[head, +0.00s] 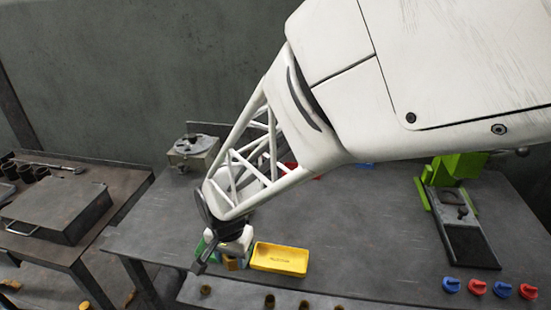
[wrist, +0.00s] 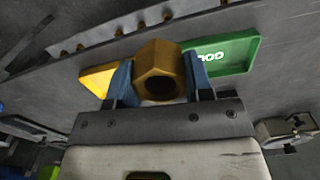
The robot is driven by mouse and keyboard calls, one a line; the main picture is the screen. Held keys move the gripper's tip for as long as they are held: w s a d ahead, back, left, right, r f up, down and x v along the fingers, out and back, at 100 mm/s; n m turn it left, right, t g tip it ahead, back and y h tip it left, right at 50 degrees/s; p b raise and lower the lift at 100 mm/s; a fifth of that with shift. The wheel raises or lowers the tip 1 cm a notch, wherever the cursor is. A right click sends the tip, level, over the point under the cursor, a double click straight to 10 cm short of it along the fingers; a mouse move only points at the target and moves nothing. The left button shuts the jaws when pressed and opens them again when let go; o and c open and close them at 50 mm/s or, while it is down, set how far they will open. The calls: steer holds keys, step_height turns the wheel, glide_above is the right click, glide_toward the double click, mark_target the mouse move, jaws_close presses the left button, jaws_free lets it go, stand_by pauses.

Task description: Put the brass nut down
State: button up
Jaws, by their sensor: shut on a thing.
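My gripper (wrist: 159,78) is shut on the brass nut (wrist: 145,58), a hexagonal piece with a dark round hole, held between two blue fingers. In the head view my gripper (head: 232,262) is low at the near side of the table, just left of the yellow tray (head: 279,258). The green tray (wrist: 238,50) shows behind the right finger in the wrist view, marked "GOOD". The yellow tray (wrist: 95,80) shows behind the left finger there. The nut overlaps the space between the trays; its height above the table is hard to tell.
Several small brass pieces (head: 269,300) sit along the front strip. Red and blue knobs (head: 477,287) line the front right. A green-framed machine (head: 465,215) stands at right and a grey metal device (head: 193,151) at back left. The middle tabletop (head: 350,225) is clear.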

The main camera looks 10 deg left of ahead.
steer(key=shift+n, duration=0.4)
steer(key=shift+s+d+f, duration=0.2)
steer(key=shift+s+d, duration=0.1)
steer(key=shift+s, duration=0.35)
steer(key=shift+s+d+f, duration=0.15)
steer(key=shift+s+d, duration=0.2)
steer(key=shift+s, duration=0.35)
steer(key=shift+s+d+f, duration=0.2)
steer(key=shift+s+d, duration=0.1)
steer(key=shift+s, duration=0.35)
steer(key=shift+w, duration=0.1)
steer(key=shift+w+a+f, duration=0.25)
steer(key=shift+w+a, duration=1.6)
steer(key=shift+w, duration=0.05)
steer(key=shift+w+a+f, duration=0.25)
steer(key=shift+w+a, duration=1.6)
steer(key=shift+a, duration=0.05)
steer(key=shift+w+a+f, duration=0.25)
steer(key=shift+w+a, duration=1.6)
steer(key=shift+w, duration=0.05)
steer(key=shift+f, duration=0.1)
steer(key=shift+f, duration=1.65)
steer(key=shift+f, duration=0.1)
steer(key=o, duration=1.1)
steer(key=shift+f, duration=0.1)
